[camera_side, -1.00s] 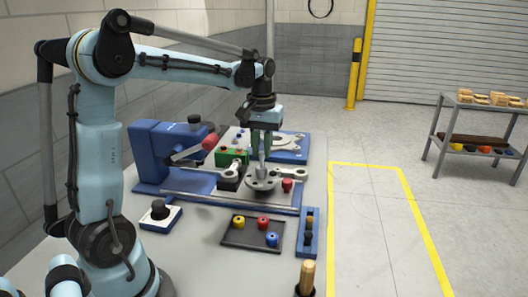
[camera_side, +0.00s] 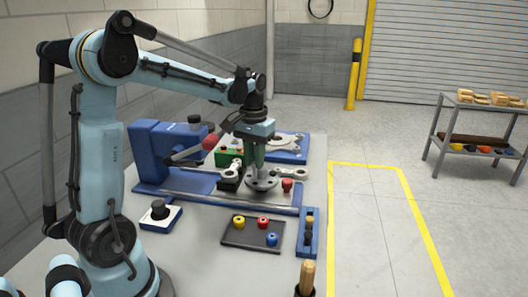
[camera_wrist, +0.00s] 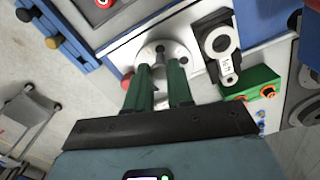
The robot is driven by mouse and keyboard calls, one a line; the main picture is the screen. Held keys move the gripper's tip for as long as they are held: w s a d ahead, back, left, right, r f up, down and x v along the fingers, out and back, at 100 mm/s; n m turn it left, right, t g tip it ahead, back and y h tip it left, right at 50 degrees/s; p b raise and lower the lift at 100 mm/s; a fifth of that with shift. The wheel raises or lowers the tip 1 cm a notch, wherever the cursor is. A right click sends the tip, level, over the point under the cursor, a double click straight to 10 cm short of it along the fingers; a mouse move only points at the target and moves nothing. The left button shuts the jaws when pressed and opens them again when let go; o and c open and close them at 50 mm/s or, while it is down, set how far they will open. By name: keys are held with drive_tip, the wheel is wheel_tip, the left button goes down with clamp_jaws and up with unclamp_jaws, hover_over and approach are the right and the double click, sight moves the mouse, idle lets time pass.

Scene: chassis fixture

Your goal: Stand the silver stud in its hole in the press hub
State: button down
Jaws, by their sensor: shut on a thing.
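The press hub (camera_side: 262,184) is a round silver flange with holes, on the blue press bed. It also shows in the wrist view (camera_wrist: 178,50), just beyond my fingertips. My gripper (camera_side: 259,168) points down over the hub, its green fingers close above it. In the wrist view my gripper (camera_wrist: 160,70) has its two fingers a small gap apart, shut on the silver stud (camera_wrist: 160,74), a small grey piece between them. The fingers hide most of the stud. I cannot tell whether its lower end is in a hole.
A silver link arm (camera_side: 232,174) lies left of the hub, with a green block (camera_side: 230,150) behind it. A red knob (camera_side: 287,185) stands close right. A dark tray (camera_side: 236,236) with coloured pieces and a blue rack (camera_side: 309,240) are in front.

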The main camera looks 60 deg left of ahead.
sight(255, 177)
drive_tip(key=shift+f, duration=0.55)
drive_tip(key=shift+f, duration=0.85)
drive_tip(key=shift+f, duration=0.1)
drive_tip(key=shift+f, duration=0.55)
drive_tip(key=shift+f, duration=0.4)
drive_tip(key=c, duration=1.3)
unclamp_jaws()
drive_tip(key=shift+r, duration=1.55)
